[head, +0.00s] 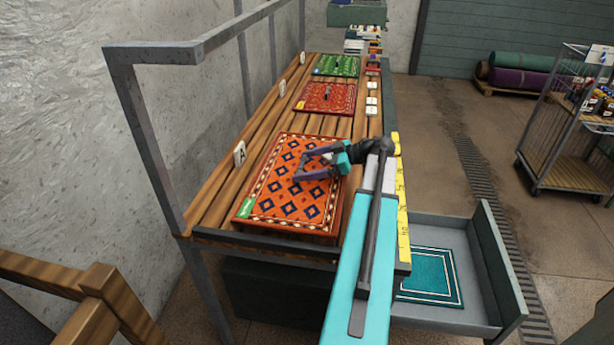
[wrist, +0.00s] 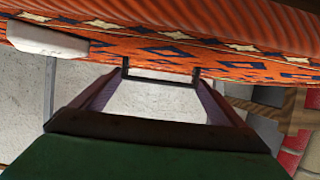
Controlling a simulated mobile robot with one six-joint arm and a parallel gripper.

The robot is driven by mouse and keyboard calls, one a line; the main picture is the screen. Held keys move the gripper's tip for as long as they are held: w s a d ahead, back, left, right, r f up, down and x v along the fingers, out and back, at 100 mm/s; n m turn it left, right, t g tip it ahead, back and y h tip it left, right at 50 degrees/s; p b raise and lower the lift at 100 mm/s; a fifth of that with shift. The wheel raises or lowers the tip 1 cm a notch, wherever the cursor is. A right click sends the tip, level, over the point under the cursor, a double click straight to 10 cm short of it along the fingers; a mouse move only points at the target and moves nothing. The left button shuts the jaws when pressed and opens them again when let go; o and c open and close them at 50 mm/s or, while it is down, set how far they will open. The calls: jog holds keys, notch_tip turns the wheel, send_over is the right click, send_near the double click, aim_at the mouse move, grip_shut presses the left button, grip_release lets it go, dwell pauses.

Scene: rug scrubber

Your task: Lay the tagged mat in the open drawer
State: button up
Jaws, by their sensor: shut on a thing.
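The orange patterned mat (head: 275,210) lies on the near end of the slatted wooden bench, with a green tag (head: 247,207) at its near left corner. My gripper (head: 300,170) is over this mat, its two fingers pointing left. In the wrist view my gripper (wrist: 160,75) has its fingertips against the mat's patterned face (wrist: 215,58); it is shut on the mat, though the exact pinch is hard to see. The open drawer (head: 490,265) is low at the right of the bench. A teal mat (head: 428,278) with white border lines lies in it.
A red mat (head: 340,98) and a green mat (head: 347,66) lie farther along the bench. A white marker A (head: 240,154) stands at its left edge. A yellow measuring strip (head: 402,205) runs along the right edge. A metal post frame (head: 140,130) rises at the left.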

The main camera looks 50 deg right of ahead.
dwell(0.4)
jog(key=shift+f+p, duration=0.3)
jog(key=shift+f, duration=2.05)
jog(key=shift+f+b, duration=0.15)
jog(key=shift+b, duration=0.25)
jog(key=o, duration=1.1)
jog(key=shift+p, duration=0.8)
jog(key=shift+s+d, duration=0.1)
jog(key=shift+s, duration=0.1)
jog(key=b+v, duration=0.4)
jog(key=v, duration=0.9)
jog(key=shift+s+d, duration=0.1)
jog(key=shift+s, duration=0.15)
